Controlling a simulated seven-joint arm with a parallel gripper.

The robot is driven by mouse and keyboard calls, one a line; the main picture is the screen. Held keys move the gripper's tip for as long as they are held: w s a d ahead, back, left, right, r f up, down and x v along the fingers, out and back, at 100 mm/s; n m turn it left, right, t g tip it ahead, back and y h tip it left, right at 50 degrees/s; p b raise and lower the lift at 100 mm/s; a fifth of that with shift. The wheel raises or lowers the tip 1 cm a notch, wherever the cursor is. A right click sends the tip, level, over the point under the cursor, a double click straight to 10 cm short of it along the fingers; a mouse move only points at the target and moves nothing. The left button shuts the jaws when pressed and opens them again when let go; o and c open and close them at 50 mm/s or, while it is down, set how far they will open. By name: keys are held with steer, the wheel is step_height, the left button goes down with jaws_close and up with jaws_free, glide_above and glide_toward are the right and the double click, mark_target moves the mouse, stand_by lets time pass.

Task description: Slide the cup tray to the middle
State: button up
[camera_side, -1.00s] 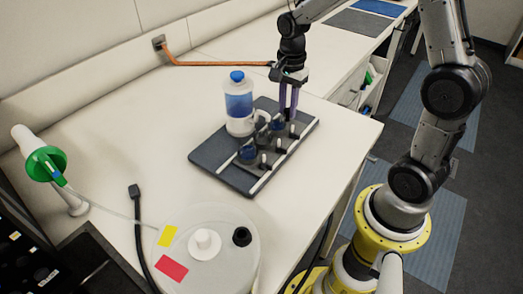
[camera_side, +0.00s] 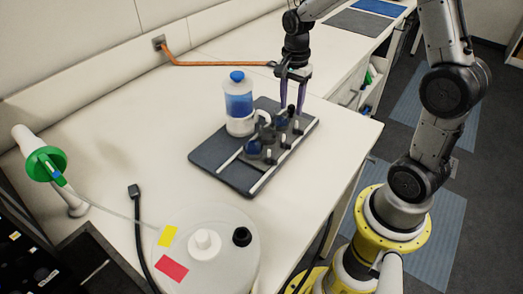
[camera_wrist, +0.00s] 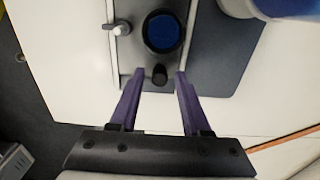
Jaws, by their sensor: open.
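The cup tray (camera_side: 264,147) is a small grey carrier with dark blue cups, lying between two pale rails on a dark grey board (camera_side: 217,157). One dark blue cup (camera_wrist: 163,32) shows from above in the wrist view. A black upright knob (camera_wrist: 160,76) stands at the end of the tray nearest my gripper. My gripper (camera_side: 292,110) points down at the far-right end of the tray. Its purple fingers are open, one on each side of the knob, with gaps between fingers and knob in the wrist view. The cups' contents are unclear.
A clear bottle with blue liquid and a blue cap (camera_side: 238,104) stands on the board close behind the tray. A round translucent container (camera_side: 215,265) stands at front left.

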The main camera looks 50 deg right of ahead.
mark_target(279, 126)
steer(key=shift+a, duration=3.05)
steer(key=shift+r, duration=2.25)
